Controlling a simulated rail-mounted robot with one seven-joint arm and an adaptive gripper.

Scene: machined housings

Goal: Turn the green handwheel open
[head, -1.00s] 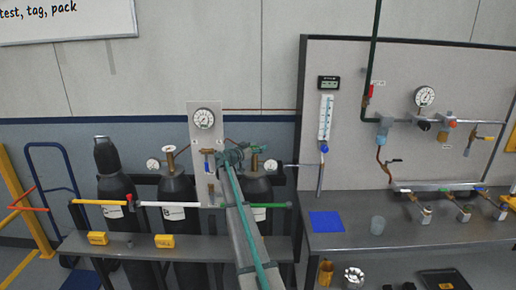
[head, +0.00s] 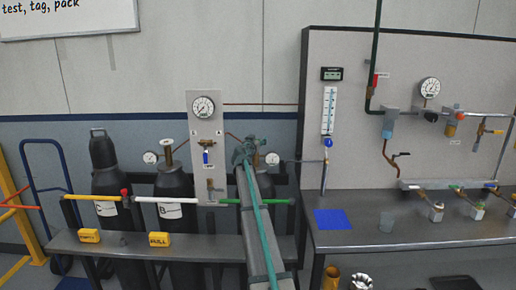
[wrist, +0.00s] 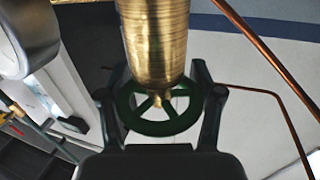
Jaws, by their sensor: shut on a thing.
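The green handwheel (wrist: 138,122) is a dark green spoked ring at the end of a brass valve body (wrist: 155,40) in the wrist view. My gripper (wrist: 160,112) has one finger on each side of the wheel, with the fingers closed against its rim. In the head view my gripper (head: 243,150) is in front of the right gas cylinder, just right of the gauge panel (head: 205,130). My arm and gripper hide the wheel there, and its turned angle cannot be told.
A round gauge (wrist: 28,35) is close to the left of my gripper in the wrist view. A copper pipe (wrist: 275,70) runs along the right. Gas cylinders (head: 174,185) stand behind a coloured rail (head: 165,200). A workbench (head: 420,240) with pipework is at right.

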